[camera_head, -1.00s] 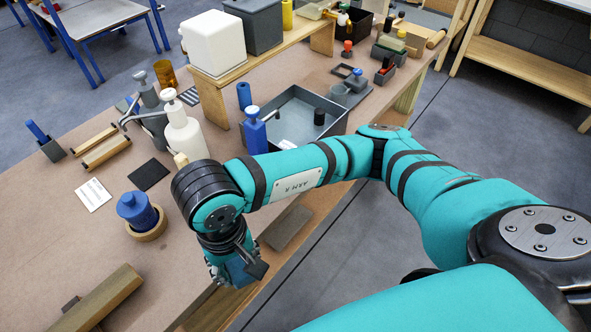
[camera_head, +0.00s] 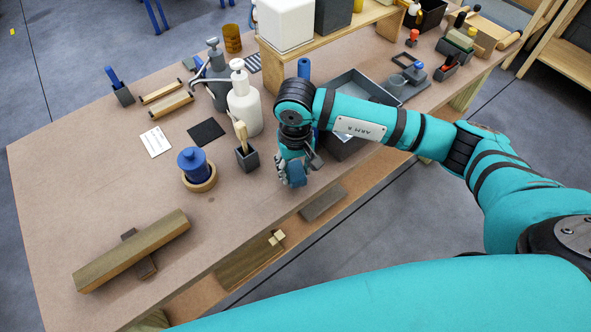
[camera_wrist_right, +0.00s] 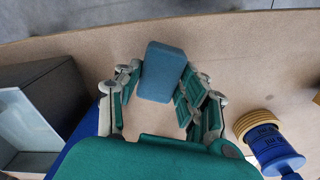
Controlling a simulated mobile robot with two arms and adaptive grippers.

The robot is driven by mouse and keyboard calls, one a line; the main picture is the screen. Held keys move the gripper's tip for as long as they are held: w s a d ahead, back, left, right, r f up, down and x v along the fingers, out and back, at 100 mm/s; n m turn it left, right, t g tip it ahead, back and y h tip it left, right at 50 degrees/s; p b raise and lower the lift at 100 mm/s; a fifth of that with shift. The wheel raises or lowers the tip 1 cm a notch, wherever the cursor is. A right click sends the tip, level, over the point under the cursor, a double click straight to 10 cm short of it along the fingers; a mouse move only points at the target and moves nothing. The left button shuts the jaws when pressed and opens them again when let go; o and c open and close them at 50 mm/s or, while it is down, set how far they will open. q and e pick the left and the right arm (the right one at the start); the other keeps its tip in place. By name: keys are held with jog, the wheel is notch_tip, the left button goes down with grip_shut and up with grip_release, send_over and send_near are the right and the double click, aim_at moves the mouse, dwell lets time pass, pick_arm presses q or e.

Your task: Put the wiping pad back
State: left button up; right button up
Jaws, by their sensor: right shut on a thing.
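My right gripper (camera_head: 293,180) is shut on the wiping pad, a small blue block (camera_head: 298,172), above the table near its front edge. In the right wrist view, the pad (camera_wrist_right: 162,72) sits between the fingers of the gripper (camera_wrist_right: 160,88), with bare tabletop around it. I cannot tell how high the pad is above the table. The grey tray (camera_head: 352,84) is behind my right arm and partly hidden by it; it also shows at the left of the wrist view (camera_wrist_right: 28,125). My left gripper is not in view.
A brush holder (camera_head: 247,158), a white pump bottle (camera_head: 244,105) and a blue jar (camera_head: 194,163) on a wooden ring stand left of the gripper. A dark square (camera_head: 206,132) and white card (camera_head: 155,141) lie beyond. A long wooden bar (camera_head: 135,250) lies at front left.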

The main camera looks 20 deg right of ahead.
aim_at(296, 171)
notch_tip(296, 171, down, 2)
jog(key=shift+s+f+p, duration=0.1)
jog(key=shift+s+p, duration=0.05)
jog(key=shift+p, duration=0.25)
jog(key=shift+f, duration=0.15)
jog(key=shift+f+b, duration=0.25)
jog(key=shift+b, duration=0.1)
jog(key=o, duration=0.9)
jog(key=shift+r, duration=0.1)
jog(key=shift+o, duration=0.2)
jog(key=shift+r, duration=0.1)
